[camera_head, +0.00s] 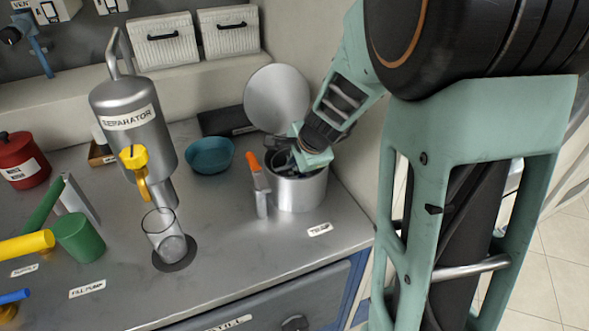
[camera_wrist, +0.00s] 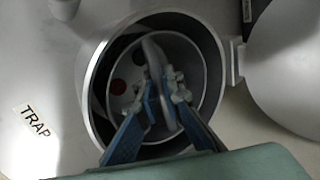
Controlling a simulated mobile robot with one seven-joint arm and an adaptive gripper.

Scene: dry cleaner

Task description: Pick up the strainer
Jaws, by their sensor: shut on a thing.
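The strainer shows in the wrist view as a grey round basket (camera_wrist: 190,55) with a curved bar handle, sitting inside a metal pot labelled TRAP (camera_wrist: 92,75). A dark red spot shows inside the basket. My gripper (camera_wrist: 162,98) reaches down into the pot, its blue fingers shut on the strainer's handle. In the head view the pot (camera_head: 300,192) stands at the right of the counter with its round lid (camera_head: 276,98) open behind it. My gripper (camera_head: 290,160) is in its mouth, and the strainer is mostly hidden there.
An orange-handled lever (camera_head: 257,172) stands beside the pot's left side. A teal bowl (camera_head: 210,156) is farther left. A glass cylinder (camera_head: 164,236) stands under the separator (camera_head: 134,125). The counter front (camera_head: 250,255) is clear.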

